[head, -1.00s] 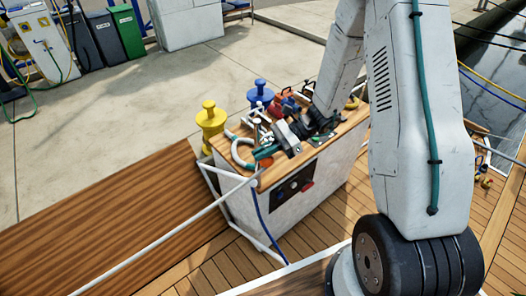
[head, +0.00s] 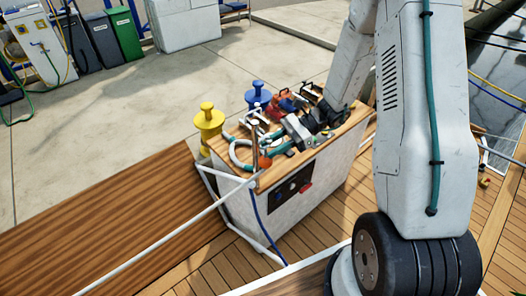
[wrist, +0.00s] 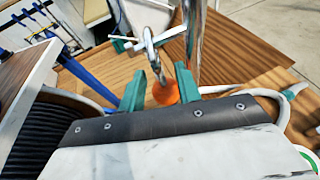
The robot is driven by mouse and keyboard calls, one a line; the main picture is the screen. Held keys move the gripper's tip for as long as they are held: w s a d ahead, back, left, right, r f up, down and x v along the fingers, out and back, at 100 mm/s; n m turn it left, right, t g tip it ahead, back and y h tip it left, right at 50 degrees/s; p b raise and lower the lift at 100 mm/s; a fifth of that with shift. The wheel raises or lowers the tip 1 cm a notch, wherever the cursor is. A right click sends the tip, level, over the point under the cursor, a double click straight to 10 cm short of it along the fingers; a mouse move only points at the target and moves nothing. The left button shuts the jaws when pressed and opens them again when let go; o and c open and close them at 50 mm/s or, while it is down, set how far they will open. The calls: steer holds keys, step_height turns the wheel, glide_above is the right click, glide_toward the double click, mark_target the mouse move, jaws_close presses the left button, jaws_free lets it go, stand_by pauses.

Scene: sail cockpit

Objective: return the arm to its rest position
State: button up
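My gripper (wrist: 160,88) has two green fingers that stand apart, with no object clearly held between them. In the wrist view, an orange ball (wrist: 166,93) shows beyond and between the fingertips, partly covered by the right finger. In the head view, my gripper (head: 280,146) is low over the wooden top of a white console (head: 318,195), and my arm reaches down to it from the upper right. The orange ball (head: 264,162) is near the console's front left corner. I cannot tell whether a finger touches it.
The console top is crowded: a white and green hose (head: 238,158), red gear (head: 281,101) and metal fittings lie close to my gripper. A yellow bollard (head: 208,122) and a blue bollard (head: 258,95) stand behind. A white rail (head: 165,236) crosses in front.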

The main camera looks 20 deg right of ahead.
steer(key=r+n, duration=0.1)
steer(key=r, duration=0.1)
steer(key=s+d+r+n+h, duration=0.1)
steer(key=r, duration=0.1)
steer(key=d+r+n+g+h, duration=0.1)
steer(key=r, duration=0.2)
steer(key=shift+s+d+n, duration=0.2)
steer(key=shift+n, duration=0.2)
steer(key=s+r+n+t+h, duration=0.1)
steer(key=s+r+n+h, duration=0.5)
steer(key=s, duration=0.5)
steer(key=s+r+n+t+h, duration=0.1)
steer(key=s+r+n+h, duration=0.5)
steer(key=s+r+n, duration=0.2)
steer(key=shift+s+a+r, duration=0.45)
steer(key=shift+s+r, duration=0.9)
steer(key=shift+s, duration=0.3)
